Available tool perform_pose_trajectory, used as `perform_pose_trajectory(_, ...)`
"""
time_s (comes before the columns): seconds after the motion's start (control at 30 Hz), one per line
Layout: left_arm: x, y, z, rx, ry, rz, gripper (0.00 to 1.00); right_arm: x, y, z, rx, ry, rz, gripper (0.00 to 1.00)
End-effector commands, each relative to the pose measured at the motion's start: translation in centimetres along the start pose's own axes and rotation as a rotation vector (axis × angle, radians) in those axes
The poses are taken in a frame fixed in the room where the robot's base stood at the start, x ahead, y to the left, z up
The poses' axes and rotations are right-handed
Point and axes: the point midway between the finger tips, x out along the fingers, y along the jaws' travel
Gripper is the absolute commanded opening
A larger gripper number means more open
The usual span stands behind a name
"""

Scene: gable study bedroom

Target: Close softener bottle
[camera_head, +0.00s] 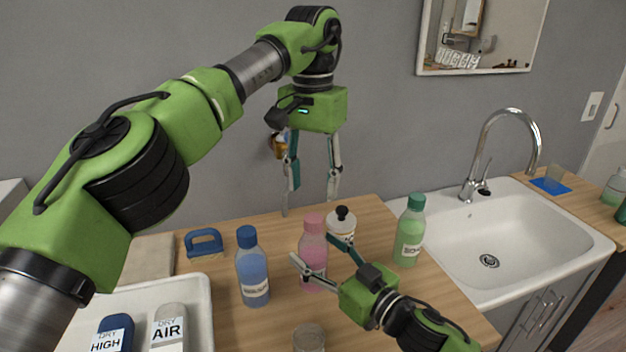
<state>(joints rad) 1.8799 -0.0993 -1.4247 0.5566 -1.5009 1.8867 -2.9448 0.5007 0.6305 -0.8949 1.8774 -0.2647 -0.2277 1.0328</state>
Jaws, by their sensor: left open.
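A pink bottle (313,243) with a pink top stands upright on the wooden counter. A blue bottle (252,268) stands to its left and a green bottle (410,232) to its right, both capped; the labels are too small to tell which is softener. My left gripper (310,207) is open and empty, pointing down above and behind the pink bottle. My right gripper (314,249) reaches in from the lower right. Its spread fingers straddle the pink bottle's body, one passing in front of it; whether they press on it I cannot tell.
A white jar (341,224) with a black-knobbed lid stands just behind the pink bottle. A clear glass (309,337) is at the front. A blue brush (204,243) and a white tray (207,325) lie left. The sink (540,230) is right.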

Motion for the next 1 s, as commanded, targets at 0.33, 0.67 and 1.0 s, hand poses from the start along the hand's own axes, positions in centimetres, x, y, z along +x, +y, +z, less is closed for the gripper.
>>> perform_pose_trajectory(0.33,0.0,0.0,0.0,0.0,0.0,0.0,0.44,-3.2,0.0,0.2,0.001,-0.004,0.001,0.62)
perform_pose_trajectory(0.67,0.0,0.0,0.0,0.0,0.0,0.0,0.44,-9.2,0.0,0.2,0.002,-0.004,0.0,0.62)
perform_pose_trajectory(1.0,0.0,0.0,0.0,0.0,0.0,0.0,0.44,-11.9,0.0,0.1,0.001,-0.002,0.0,0.62)
